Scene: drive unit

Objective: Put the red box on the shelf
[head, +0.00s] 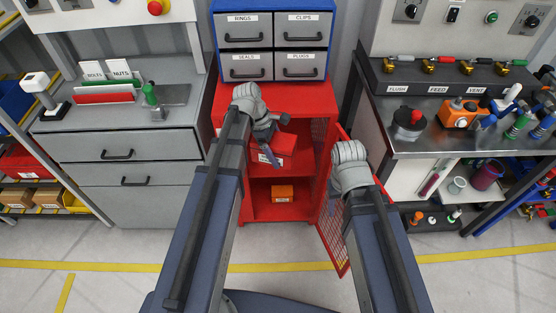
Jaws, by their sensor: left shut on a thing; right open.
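The red box (285,143) is in the upper compartment of the open red cabinet (298,97), tilted in the picture. My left gripper (272,130) is shut on the red box at its left side. Whether the box touches the shelf (262,174) beneath it I cannot tell. A white label shows at the shelf's front, partly covered by my gripper. My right gripper (349,165) is open near the cabinet's mesh door (331,232). Its fingers are hidden behind its own wrist.
An orange box (282,193) sits in the cabinet's lower compartment. The door stands swung open on the right. A drawer unit (270,47) marked rings, clips, seals and plugs stands on the cabinet. A grey workbench (130,140) is left, a steel bench (440,143) with valves right.

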